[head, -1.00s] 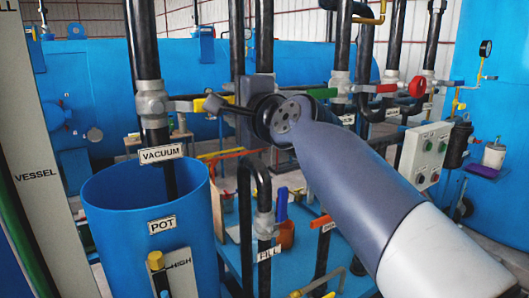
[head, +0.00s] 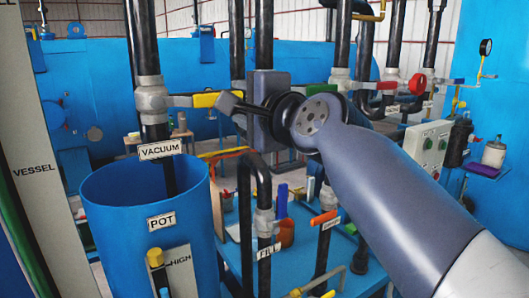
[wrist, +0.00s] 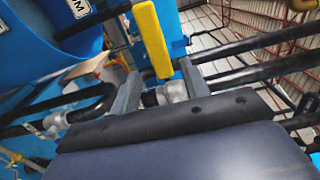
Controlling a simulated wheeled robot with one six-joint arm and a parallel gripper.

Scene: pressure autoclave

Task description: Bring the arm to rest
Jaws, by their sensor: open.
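My gripper (head: 228,103) points left at the end of my blue-grey arm, at the yellow-ended lever (head: 205,100) of the vacuum valve (head: 152,100). In the wrist view my gripper (wrist: 160,68) has its two grey fingers apart. The yellow lever (wrist: 152,38) shows there, its near end between the fingertips in the picture. The fingers are not closed on it. I cannot tell whether it touches either finger. My arm reaches in from the lower right of the head view and is still extended.
The blue pot (head: 147,230) stands below the vacuum pipe. Upright black pipes surround my gripper. An orange lever (head: 323,217) lies below my arm, and a red valve handle (head: 417,84) stands to the right. A control box (head: 427,150) is right of my arm.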

